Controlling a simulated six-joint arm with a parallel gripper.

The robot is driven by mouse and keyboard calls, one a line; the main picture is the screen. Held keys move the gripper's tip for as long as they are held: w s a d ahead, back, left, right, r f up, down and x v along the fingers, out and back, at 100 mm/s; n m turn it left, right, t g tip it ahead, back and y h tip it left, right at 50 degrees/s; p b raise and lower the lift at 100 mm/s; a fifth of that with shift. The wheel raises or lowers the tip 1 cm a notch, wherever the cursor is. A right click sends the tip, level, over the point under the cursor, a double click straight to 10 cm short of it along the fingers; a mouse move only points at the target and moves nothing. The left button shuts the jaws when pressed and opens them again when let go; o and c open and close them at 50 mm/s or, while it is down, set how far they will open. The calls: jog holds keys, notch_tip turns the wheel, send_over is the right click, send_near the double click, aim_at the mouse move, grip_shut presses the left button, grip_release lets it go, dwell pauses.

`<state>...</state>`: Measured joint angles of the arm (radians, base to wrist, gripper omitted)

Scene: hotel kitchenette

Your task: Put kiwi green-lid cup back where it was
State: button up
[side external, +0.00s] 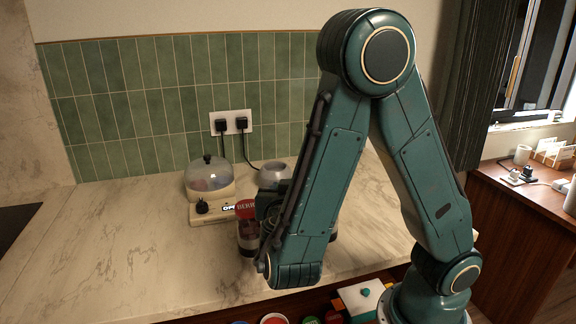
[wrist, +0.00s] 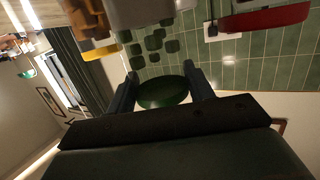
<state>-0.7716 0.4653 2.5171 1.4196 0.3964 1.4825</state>
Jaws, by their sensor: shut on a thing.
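In the wrist view my gripper (wrist: 160,76) has a finger on each side of a dark green round lid, the lid of the kiwi green-lid cup (wrist: 163,94). It is shut on this cup. The cup's body is hard to make out in that view. In the side view my arm's lower link covers most of the gripper, and I cannot make out the held cup there. A red-lid cup marked "BERR..." (side external: 247,212) stands on the counter just left of the arm's end.
The marble counter (side external: 130,245) is clear at left.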

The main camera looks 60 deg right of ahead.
jog(key=shift+f, duration=0.15)
jog(key=shift+f, duration=2.35)
jog(key=o, duration=1.3)
jog(key=shift+f, duration=0.1)
jog(key=shift+a, duration=0.1)
jog(key=shift+v, duration=3.75)
